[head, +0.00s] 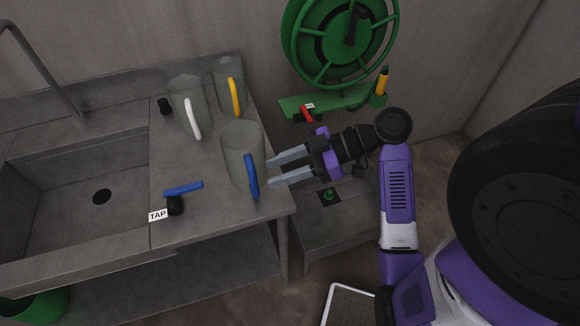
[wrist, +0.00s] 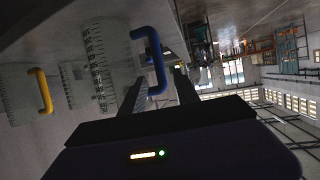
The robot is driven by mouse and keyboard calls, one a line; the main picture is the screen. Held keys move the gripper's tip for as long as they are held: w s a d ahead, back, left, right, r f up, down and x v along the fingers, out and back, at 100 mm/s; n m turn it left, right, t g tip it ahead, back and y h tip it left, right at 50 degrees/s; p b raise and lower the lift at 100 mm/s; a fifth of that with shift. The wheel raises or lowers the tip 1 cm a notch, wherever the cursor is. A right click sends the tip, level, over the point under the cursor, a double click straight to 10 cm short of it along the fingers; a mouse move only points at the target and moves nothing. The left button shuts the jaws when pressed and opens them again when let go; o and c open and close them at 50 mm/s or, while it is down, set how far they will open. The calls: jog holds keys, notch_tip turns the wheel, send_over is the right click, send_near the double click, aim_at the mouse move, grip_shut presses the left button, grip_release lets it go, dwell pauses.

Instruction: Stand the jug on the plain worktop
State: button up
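A clear grey jug with a blue handle (head: 240,150) stands upright on the grey sink counter, near its right edge. Its blue handle (head: 252,180) faces my gripper. My gripper (head: 269,172) is open and empty, its two fingers pointing left, just right of the handle. In the wrist view the blue handle (wrist: 153,52) shows between and beyond the fingertips; I cannot tell whether they touch it. Two similar jugs, one with a white handle (head: 194,119) and one with a yellow handle (head: 235,97), stand behind on the counter (head: 215,205).
A blue-levered tap (head: 183,188) with a "TAP" label is left of the jug. The sink basin (head: 70,190) lies further left. A lower grey surface (head: 345,225) with a dark green-marked square is at right. A green hose reel (head: 340,40) and shelf (head: 335,100) are on the wall.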

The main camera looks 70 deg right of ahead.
jog(key=shift+v, duration=1.4)
jog(key=w+d+f+m+h, duration=0.2)
jog(key=w+d+m+h, duration=0.1)
jog(key=d+m+h, duration=0.85)
jog(key=s+a+n+t+y, duration=0.1)
jog(key=s+a, duration=0.3)
jog(key=a, duration=0.6)
jog(key=s+a+n+y, duration=0.2)
jog(key=s+a+n, duration=0.1)
jog(key=a, duration=0.8)
jog(key=s+a+n+t+y, duration=0.1)
jog(key=s+a, duration=0.4)
jog(key=a, duration=0.6)
jog(key=shift+s+n+t+y, duration=0.3)
jog(key=shift+n+y, duration=0.25)
jog(key=shift+y, duration=0.2)
jog(key=shift+a+r, duration=0.1)
